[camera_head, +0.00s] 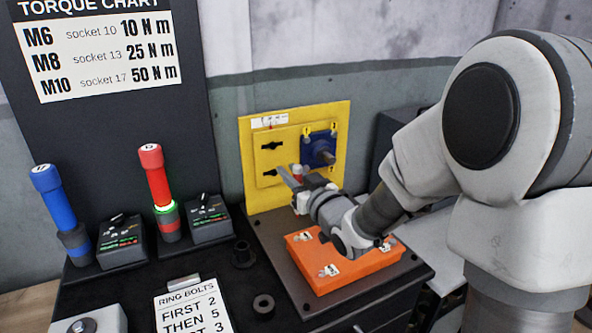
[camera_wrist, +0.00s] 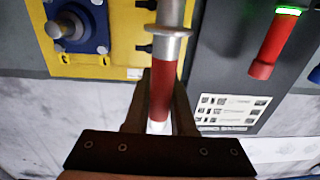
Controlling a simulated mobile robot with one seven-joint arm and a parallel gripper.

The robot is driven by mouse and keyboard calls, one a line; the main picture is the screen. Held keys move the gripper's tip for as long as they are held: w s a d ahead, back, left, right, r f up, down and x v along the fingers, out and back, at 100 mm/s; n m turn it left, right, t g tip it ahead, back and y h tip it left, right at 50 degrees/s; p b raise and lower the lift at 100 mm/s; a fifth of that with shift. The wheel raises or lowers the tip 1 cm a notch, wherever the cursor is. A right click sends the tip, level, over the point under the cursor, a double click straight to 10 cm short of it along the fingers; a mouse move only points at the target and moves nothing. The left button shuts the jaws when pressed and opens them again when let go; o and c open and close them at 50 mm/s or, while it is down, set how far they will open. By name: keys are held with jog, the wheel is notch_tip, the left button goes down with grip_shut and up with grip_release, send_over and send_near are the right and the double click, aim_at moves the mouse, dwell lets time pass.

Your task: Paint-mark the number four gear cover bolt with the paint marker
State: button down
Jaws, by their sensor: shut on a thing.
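My gripper (camera_head: 292,180) is in front of the yellow panel, above the orange cover. In the wrist view my gripper (camera_wrist: 162,88) is shut on a red and silver cylinder with a metal collar (camera_wrist: 162,92), which looks like the paint marker. The orange cover (camera_head: 350,269) lies on a dark plate, with several small bolts beside white labels. The label numbers are too small to read, so I cannot tell which bolt is number four. My arm hides part of the cover's far side.
The yellow panel (camera_head: 260,196) carries a blue block with a shaft (camera_head: 318,148), which juts out near my gripper. A blue-handled tool (camera_head: 55,200) and a red-handled tool (camera_head: 157,180) with a lit green ring stand upright at left. A ring-bolts card (camera_head: 190,305) lies in front.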

jog(key=shift+a+f+b, duration=0.1)
jog(key=shift+f+b, duration=0.05)
jog(key=shift+b, duration=0.3)
dwell(0.3)
notch_tip(320, 180, down, 5)
jog(key=b, duration=0.5)
jog(key=shift+f+b, duration=0.1)
jog(key=shift+b, duration=0.3)
jog(key=shift+f+b, duration=0.55)
jog(key=shift+b, duration=0.3)
dwell(1.6)
jog(key=shift+r, duration=0.1)
notch_tip(320, 180, up, 5)
jog(key=p, duration=0.3)
dwell(0.5)
dwell(0.5)
